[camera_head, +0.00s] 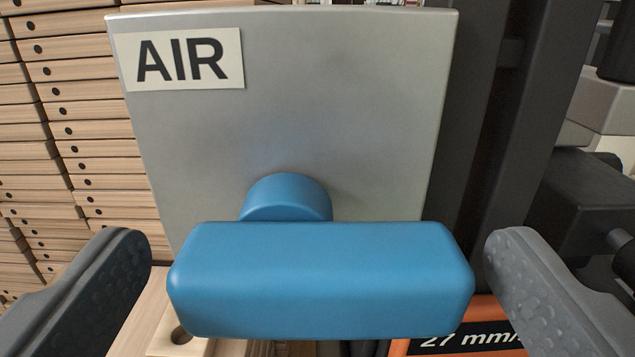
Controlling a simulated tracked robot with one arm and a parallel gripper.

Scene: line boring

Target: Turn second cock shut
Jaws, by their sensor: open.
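A blue cock handle (320,283) lies crosswise, level in the picture, in front of a grey metal plate (330,110). Its round blue hub (287,197) shows behind and above it, against the plate. A label reading AIR (184,59) is at the plate's upper left. My gripper (318,268) is open, with one grey finger to the left of the handle and one to the right. A gap shows between each finger and the handle's ends, and I see no contact. Only this one cock is in view.
Stacked wooden drawers (95,130) with dark round holes fill the left behind the plate. A dark upright post (490,140) stands just right of the plate. Dark machinery (585,200) is at the far right.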

